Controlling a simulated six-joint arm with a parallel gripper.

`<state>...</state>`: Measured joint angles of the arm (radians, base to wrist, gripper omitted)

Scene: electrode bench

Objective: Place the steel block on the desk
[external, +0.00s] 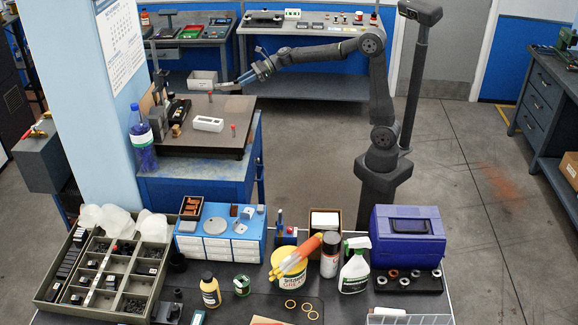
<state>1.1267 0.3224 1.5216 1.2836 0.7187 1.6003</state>
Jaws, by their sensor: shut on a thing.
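My gripper (243,80) reaches left over the right back edge of the brown-topped desk (190,143). It is shut on a small grey piece (227,87) at its tips, which looks raised above the desk. The piece is too small to tell surely whether it is the steel block. A small grey block (260,209) also sits on the blue and white rack (215,243) on the front bench, well away from my gripper.
The desk bears a white tray (207,124), a small reddish piece (233,129) and a blue bottle (141,130) at its left edge. A wall pillar (125,110) stands to its left. The front bench is crowded with a parts organiser (105,262) and a blue toolbox (408,234).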

